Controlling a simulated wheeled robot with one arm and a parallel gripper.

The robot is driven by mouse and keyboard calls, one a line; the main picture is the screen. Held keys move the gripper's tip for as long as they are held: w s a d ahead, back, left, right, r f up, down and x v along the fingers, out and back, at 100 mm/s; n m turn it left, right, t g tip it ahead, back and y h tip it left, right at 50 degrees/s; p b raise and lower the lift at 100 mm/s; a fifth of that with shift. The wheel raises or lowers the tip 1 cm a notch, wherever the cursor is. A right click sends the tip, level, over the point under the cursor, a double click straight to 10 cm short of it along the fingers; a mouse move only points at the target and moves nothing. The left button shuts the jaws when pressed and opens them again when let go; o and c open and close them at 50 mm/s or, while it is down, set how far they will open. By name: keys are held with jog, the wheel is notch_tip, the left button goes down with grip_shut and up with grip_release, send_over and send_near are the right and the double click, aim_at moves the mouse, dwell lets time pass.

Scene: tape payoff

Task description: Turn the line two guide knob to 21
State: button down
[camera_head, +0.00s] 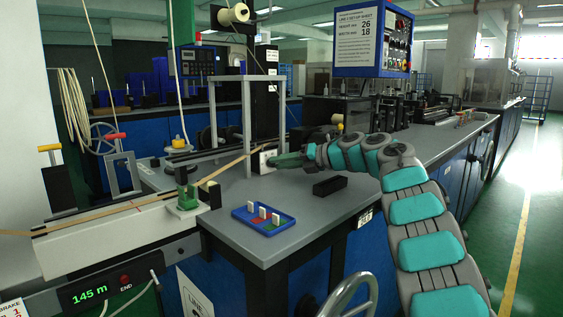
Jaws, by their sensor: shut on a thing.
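A small white dial plate (264,158) stands upright at the left end of the grey bench, below the grey frame. My gripper (277,161) reaches it from the right and is shut at its face, on what appears to be the guide knob. The fingers and the small size hide the knob, so its pointer and setting cannot be read. A set-up sheet (359,38) on the blue control box shows the numbers 26 and 18.
A black block (330,186) lies on the bench below my arm. A blue tray (240,212) with small white pieces is near the front edge. A tan tape (220,170) runs left past a green clamp (186,205). A handwheel (345,296) stands in front.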

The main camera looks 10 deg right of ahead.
jog(key=c, duration=0.7)
grip_release()
jog(key=shift+o, duration=0.2)
jog(key=shift+d, duration=0.1)
jog(key=shift+b+v, duration=0.55)
jog(key=shift+v, duration=3.3)
